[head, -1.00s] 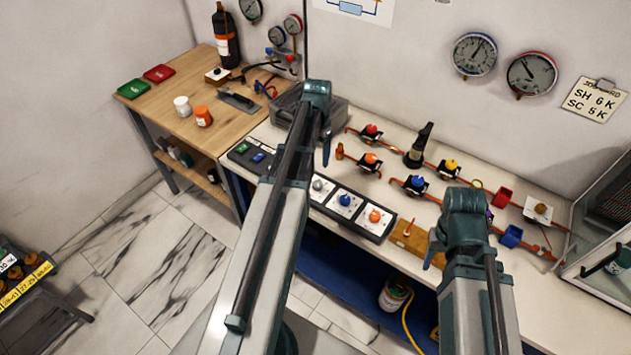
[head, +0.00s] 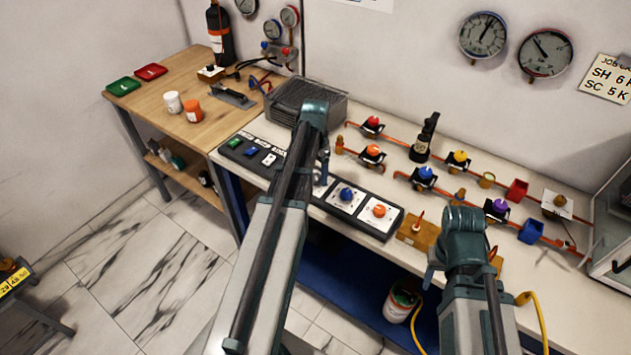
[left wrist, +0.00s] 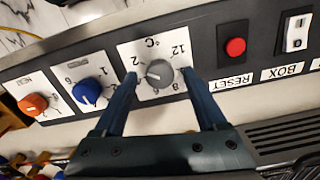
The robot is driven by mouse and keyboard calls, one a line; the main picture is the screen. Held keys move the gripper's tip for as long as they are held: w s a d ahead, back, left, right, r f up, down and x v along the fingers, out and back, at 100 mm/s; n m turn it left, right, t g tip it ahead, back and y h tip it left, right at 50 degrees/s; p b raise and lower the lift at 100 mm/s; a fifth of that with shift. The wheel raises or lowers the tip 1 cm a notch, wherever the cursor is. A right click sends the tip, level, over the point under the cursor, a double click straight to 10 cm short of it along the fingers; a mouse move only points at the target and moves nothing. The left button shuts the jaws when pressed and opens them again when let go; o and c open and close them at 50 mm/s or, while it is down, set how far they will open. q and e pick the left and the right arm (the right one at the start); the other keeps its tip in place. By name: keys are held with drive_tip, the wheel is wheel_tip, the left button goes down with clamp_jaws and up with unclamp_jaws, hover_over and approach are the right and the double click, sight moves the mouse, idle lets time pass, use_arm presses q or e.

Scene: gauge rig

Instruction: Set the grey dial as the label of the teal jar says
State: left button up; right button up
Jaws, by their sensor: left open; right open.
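The grey dial (left wrist: 159,73) sits on a white plate marked °C with numbers around it, seen upside down in the left wrist view. My left gripper (left wrist: 159,79) is open, with one finger on each side of the dial; whether they touch it I cannot tell. In the head view my left gripper (head: 323,170) hides the dial. I cannot read the dial's pointer clearly. My right gripper (head: 431,277) is at the bench's front edge, holding nothing visible. I cannot make out a teal jar or its label.
A blue dial (left wrist: 87,91) and an orange dial (left wrist: 33,104) sit beside the grey one. A red reset button (left wrist: 235,47) is on its other side. Valves on copper pipes (head: 372,153) stand behind. A white jar (head: 173,103) and an orange jar (head: 193,111) stand on the wooden table.

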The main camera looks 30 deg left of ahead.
use_arm(q)
drive_tip(key=shift+f, duration=0.2)
clamp_jaws()
idle(0.3)
drive_tip(key=n, duration=0.9)
drive_tip(key=shift+n, duration=0.3)
idle(0.6)
